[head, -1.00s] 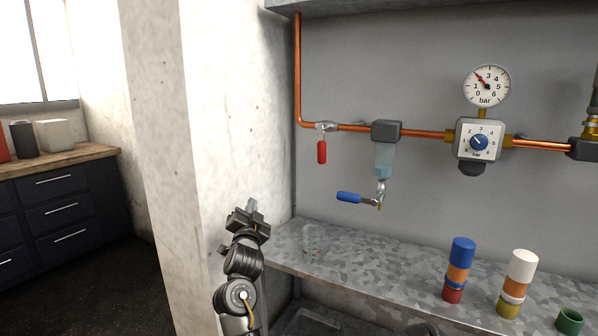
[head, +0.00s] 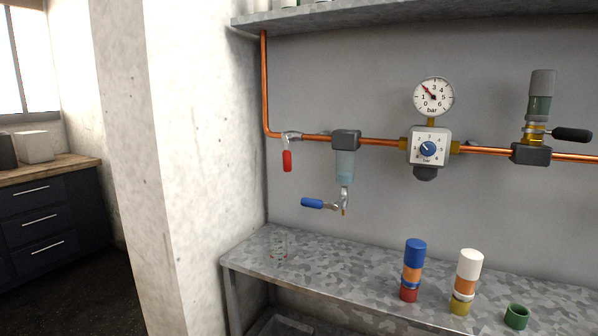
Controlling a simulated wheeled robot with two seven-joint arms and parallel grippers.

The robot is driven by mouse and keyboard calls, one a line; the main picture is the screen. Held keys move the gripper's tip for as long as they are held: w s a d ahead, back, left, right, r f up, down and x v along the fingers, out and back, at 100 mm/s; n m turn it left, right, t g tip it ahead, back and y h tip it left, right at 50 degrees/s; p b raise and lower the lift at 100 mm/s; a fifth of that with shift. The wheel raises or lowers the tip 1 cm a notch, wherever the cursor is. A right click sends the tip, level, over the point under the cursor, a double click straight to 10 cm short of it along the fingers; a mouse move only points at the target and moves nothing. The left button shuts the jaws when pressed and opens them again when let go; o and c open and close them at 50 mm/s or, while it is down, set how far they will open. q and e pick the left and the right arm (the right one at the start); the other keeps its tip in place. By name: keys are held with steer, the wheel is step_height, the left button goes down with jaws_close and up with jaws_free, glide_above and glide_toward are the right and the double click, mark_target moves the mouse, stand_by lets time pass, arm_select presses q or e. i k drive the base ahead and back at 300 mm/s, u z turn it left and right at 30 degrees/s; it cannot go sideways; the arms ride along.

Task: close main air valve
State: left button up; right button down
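A valve with a red handle (head: 287,161) sits on the copper pipe (head: 380,142) at the left, just after the pipe's bend. Its red handle hangs straight down, across the horizontal pipe. A valve with a blue handle (head: 312,203) is below the clear filter bowl (head: 345,165), its handle pointing left. A valve with a black handle (head: 572,135) is at the right by a grey-topped fitting, its handle pointing right along the pipe. No label shows which one is the main air valve. Neither of my grippers is in the head view.
A pressure gauge (head: 434,97) stands above a regulator with a blue knob (head: 428,149). The metal shelf (head: 340,283) below holds a clear beaker (head: 279,244), a blue-topped stack (head: 413,270), a white-topped stack (head: 467,281) and a green cup (head: 516,316). A concrete pillar (head: 200,130) stands left.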

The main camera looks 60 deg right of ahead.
mark_target(287, 154)
steer(key=z, duration=0.75)
steer(key=i, duration=0.85)
steer(key=z, duration=0.25)
